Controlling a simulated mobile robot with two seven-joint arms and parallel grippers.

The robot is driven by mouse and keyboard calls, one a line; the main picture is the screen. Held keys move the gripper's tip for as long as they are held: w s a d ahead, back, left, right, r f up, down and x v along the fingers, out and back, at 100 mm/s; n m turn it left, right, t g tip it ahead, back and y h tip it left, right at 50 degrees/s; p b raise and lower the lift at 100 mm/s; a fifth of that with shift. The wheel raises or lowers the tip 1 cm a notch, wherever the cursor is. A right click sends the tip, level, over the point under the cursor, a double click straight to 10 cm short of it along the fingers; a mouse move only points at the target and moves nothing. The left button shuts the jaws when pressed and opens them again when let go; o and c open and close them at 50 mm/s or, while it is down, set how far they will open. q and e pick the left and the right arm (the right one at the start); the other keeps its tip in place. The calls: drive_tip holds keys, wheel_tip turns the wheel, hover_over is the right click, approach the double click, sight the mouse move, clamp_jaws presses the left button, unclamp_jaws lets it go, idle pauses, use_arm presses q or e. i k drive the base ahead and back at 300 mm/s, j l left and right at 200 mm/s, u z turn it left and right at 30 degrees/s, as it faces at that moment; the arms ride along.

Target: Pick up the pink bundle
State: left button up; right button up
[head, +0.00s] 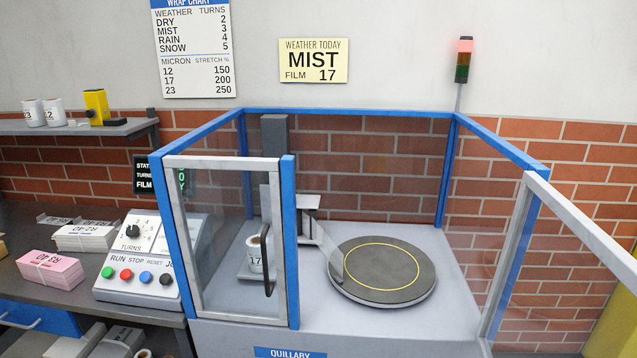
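The pink bundle (50,268) lies on the dark counter (60,221) at the left.
A control panel (137,285) with coloured buttons stands right of the pink bundle. A blue-framed wrapping booth holds a round turntable (382,272); its left front door (229,240) has a dark handle. A shelf (83,128) hangs above the counter. A blue drawer (40,318) is below.

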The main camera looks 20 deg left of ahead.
sight(57, 271)
drive_tip(key=j, duration=0.95)
drive_tip(key=j+z, duration=0.15)
drive_tip(key=j, duration=1.7)
drive_tip(key=u, duration=0.05)
